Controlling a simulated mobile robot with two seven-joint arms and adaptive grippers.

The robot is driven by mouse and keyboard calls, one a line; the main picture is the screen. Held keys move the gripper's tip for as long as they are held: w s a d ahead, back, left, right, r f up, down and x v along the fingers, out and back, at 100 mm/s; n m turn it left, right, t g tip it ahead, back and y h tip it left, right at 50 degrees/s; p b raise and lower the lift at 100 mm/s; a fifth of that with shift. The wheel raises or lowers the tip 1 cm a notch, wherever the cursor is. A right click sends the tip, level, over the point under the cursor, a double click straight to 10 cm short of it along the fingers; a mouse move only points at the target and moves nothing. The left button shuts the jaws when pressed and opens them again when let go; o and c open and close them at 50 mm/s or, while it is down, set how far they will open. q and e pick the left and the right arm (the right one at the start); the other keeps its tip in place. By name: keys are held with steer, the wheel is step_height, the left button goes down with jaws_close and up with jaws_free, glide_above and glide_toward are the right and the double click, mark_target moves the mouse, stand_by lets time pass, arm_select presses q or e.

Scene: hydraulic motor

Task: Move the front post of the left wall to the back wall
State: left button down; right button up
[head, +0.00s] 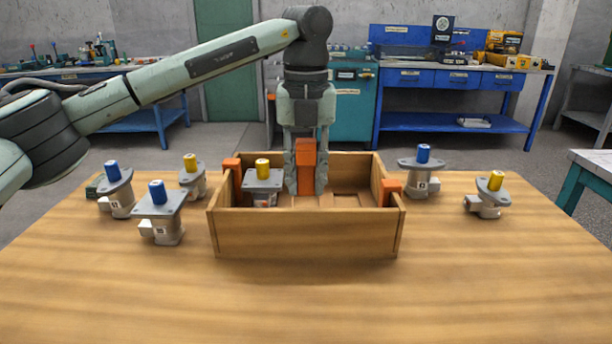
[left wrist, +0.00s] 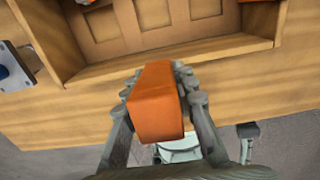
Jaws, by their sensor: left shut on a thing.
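My left gripper (head: 306,185) is shut on an orange post (head: 307,153), with one finger on each side of it. The post also shows large between the fingers in the left wrist view (left wrist: 156,105). It hangs roughly upright around the middle of the box's back wall (head: 345,162). I cannot tell whether it touches the wall. The wooden box (head: 300,235) stands on the table. One orange post (head: 232,165) sits on its left wall and another (head: 391,187) on its right wall. My right gripper is not in view.
A yellow-topped motor (head: 263,178) stands inside the box at the left. Blue- and yellow-topped motors (head: 160,222) stand on the table left of the box. Two more (head: 422,170) (head: 487,200) stand to the right. The front of the table (head: 310,300) is clear.

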arm_select(q)
steer(key=shift+f, duration=0.35)
steer(key=c, duration=1.2)
jaws_free()
steer(key=shift+o, duration=0.2)
steer(key=shift+r, duration=0.1)
